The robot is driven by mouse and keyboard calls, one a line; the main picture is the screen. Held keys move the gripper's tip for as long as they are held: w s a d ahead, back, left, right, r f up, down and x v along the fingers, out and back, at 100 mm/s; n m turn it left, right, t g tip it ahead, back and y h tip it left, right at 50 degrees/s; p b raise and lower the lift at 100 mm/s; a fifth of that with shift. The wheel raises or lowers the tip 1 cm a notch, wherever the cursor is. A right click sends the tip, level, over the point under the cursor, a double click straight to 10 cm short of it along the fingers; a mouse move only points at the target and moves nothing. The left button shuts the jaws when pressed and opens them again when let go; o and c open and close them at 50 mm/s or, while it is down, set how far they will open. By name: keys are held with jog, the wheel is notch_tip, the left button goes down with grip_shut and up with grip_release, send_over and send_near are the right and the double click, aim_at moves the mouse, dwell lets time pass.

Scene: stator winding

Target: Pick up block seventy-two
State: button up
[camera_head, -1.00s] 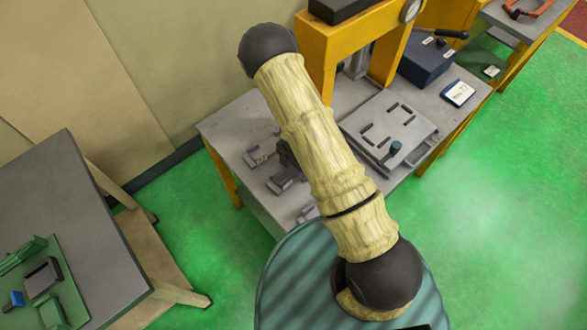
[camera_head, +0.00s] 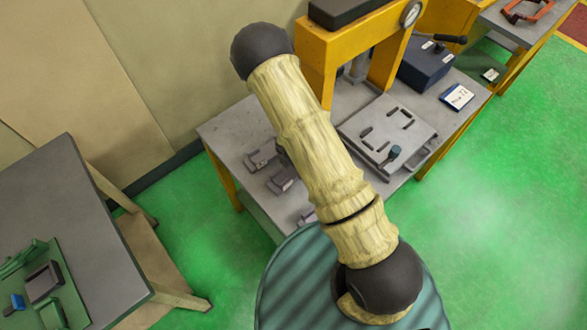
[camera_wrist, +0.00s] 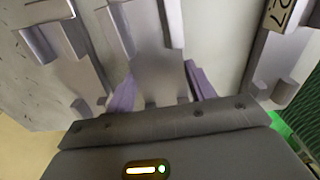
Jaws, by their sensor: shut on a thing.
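In the wrist view, my gripper (camera_wrist: 161,90) has its two purple fingers on either side of a grey metal block (camera_wrist: 150,45), shut on it. No number shows on this block. Another grey block (camera_wrist: 65,45) is to its left. A third block (camera_wrist: 272,60) at the right bears a tan label whose number is partly cut off and turned. In the head view, grey blocks lie on the workbench at the left of my arm (camera_head: 262,155), (camera_head: 282,179).
The grey workbench (camera_head: 225,125) also bears a slotted plate (camera_head: 390,120), a yellow press (camera_head: 318,60), a blue box (camera_head: 427,65) and a white card (camera_head: 458,97) with small writing. Another table (camera_head: 75,215) stands at the left. Green floor is open at the right.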

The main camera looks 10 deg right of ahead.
notch_tip(320, 180, up, 8)
jog(key=shift+f+p, duration=0.25)
jog(key=shift+p, duration=0.15)
jog(key=shift+f, duration=0.1)
